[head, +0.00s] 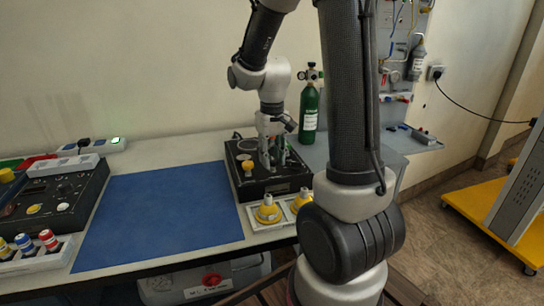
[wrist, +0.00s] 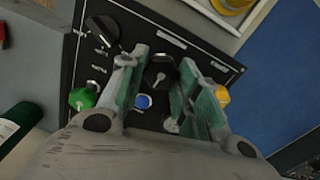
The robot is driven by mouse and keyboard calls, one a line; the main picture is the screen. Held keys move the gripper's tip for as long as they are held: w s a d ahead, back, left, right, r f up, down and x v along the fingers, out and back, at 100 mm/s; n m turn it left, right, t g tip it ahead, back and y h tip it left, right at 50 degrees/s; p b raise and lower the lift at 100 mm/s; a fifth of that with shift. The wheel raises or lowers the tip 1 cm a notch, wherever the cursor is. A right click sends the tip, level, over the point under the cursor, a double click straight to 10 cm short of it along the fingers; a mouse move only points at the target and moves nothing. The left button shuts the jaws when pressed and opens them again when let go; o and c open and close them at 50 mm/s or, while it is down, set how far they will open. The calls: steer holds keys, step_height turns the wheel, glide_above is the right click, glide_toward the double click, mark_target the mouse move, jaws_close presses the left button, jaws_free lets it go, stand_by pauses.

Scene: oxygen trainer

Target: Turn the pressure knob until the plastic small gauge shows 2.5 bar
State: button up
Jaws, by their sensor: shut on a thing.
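A black control box (head: 290,183) stands on the bench, and its panel (wrist: 195,50) fills much of the wrist view. My gripper (head: 271,165) points down over it. In the wrist view my gripper (wrist: 162,68) has its two fingers on either side of a black knob with a pale pointer mark (wrist: 160,73), and is shut on it. I cannot read a label that names it the pressure knob. I cannot make out the plastic small gauge or any reading in either view.
The panel also has another black knob (wrist: 102,31), a green knob (wrist: 83,97), a blue button (wrist: 143,102) and a yellow knob (wrist: 222,95) near the right finger. A green cylinder (head: 309,112) stands behind. The blue mat (head: 160,215) is clear.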

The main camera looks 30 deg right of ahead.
mark_target(273, 158)
steer(key=m, duration=0.3)
steer(key=shift+d+m, duration=0.1)
steer(key=shift+m, duration=2.2)
steer(key=o, duration=1)
step_height(273, 158, up, 12)
